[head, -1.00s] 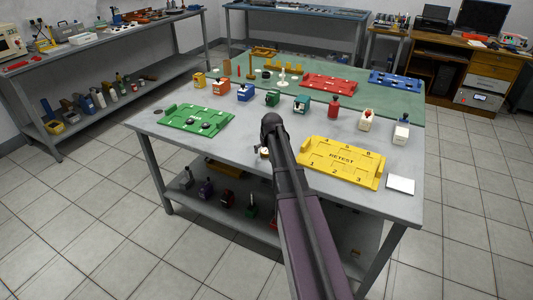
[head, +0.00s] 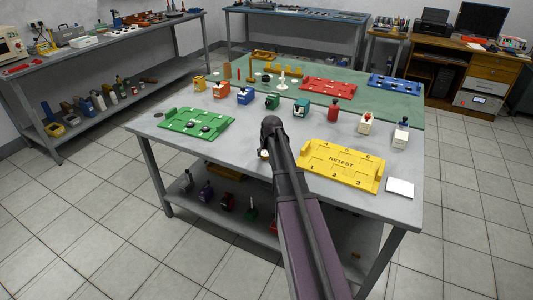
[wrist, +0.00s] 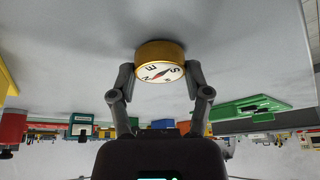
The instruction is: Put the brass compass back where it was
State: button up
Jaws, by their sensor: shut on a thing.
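The compass (wrist: 160,58) has a round brass case and a white dial with letters and a red needle. In the wrist view my gripper (wrist: 160,76) is shut on it, one finger on each side. The grey tabletop lies close beyond the compass, and a soft shadow shows beside it. I cannot tell whether the compass touches the table. In the head view my arm hides most of the gripper; a small pale and brass bit of the compass (head: 264,154) shows left of the arm, over the table's front part.
A green tray (head: 177,122) with dark round pieces lies to the left. A yellow RETEST tray (head: 318,171) and a white square (head: 400,188) lie to the right. The grey table (head: 235,158) is bare left of my gripper.

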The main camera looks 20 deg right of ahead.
jog(key=shift+r+p, duration=1.25)
jog(key=shift+r, duration=0.2)
jog(key=s, duration=0.5)
jog(key=s+r+p, duration=0.1)
jog(key=s, duration=0.9)
jog(key=shift+d+r+p, duration=0.1)
jog(key=shift+r+p, duration=0.2)
jog(key=shift+s+d, duration=0.1)
jog(key=shift+s, duration=0.4)
